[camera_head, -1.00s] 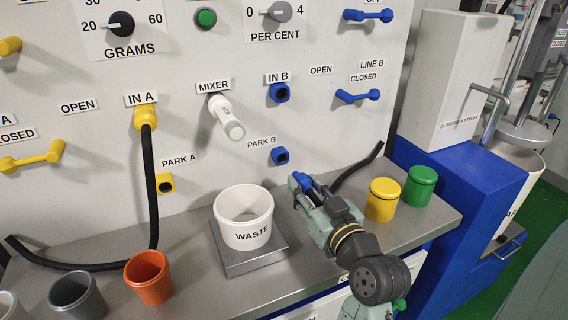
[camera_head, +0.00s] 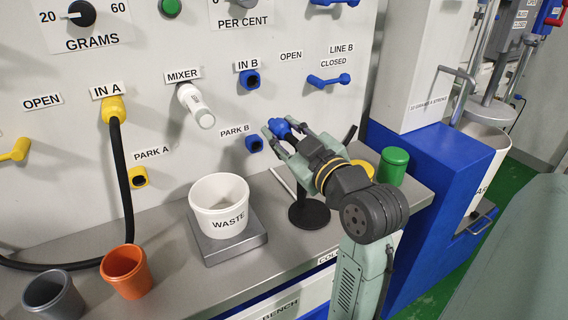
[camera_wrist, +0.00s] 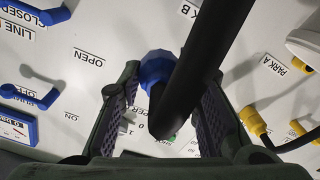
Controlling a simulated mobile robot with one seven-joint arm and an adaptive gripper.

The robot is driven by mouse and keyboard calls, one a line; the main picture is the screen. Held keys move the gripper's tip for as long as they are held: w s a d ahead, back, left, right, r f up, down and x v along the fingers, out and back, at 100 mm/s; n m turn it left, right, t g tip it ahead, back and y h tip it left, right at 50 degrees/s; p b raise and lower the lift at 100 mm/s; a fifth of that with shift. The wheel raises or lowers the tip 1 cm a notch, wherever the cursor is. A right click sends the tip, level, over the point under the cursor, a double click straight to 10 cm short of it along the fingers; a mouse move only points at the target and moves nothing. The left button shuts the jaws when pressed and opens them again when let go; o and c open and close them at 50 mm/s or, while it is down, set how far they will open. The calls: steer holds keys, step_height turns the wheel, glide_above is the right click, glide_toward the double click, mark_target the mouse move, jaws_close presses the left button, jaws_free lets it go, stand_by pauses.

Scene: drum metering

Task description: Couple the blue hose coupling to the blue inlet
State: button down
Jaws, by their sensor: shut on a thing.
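My gripper (camera_head: 285,137) is shut on the blue hose coupling (camera_head: 279,128) and holds it above the bench, close to the panel. In the wrist view the blue coupling (camera_wrist: 157,67) sits between the two fingers of my gripper (camera_wrist: 164,95), and its black hose (camera_wrist: 200,65) runs up across the picture. The blue inlet, labelled IN B (camera_head: 250,80), is on the panel, above and left of the coupling in the head view, and looks empty. I cannot make out the inlet in the wrist view. The coupling is apart from it.
The blue PARK B socket (camera_head: 254,144) is just left of my gripper. The white mixer spout (camera_head: 197,106) sticks out left of IN B. The waste bucket (camera_head: 219,205) stands on a scale. A dark round stand (camera_head: 309,213) and green jar (camera_head: 393,165) are on the bench.

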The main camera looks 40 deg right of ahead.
steer(key=r+n, duration=0.1)
steer(key=r, duration=0.1)
steer(key=r+n, duration=0.1)
steer(key=r, duration=0.1)
steer(key=r+n, duration=0.1)
steer(key=r, duration=0.1)
steer(key=shift+w+a+r+n, duration=0.1)
steer(key=shift+a+r+n, duration=0.15)
steer(key=shift+a+n, duration=0.05)
steer(key=shift+f, duration=0.1)
steer(key=shift+x, duration=2.9)
steer(key=shift+b+x, duration=0.4)
steer(key=shift+x, duration=1.2)
steer(key=c, duration=1.1)
jaws_free()
glide_above(281, 130)
steer(key=d+v, duration=0.1)
steer(key=v, duration=0.2)
steer(key=shift+a, duration=0.45)
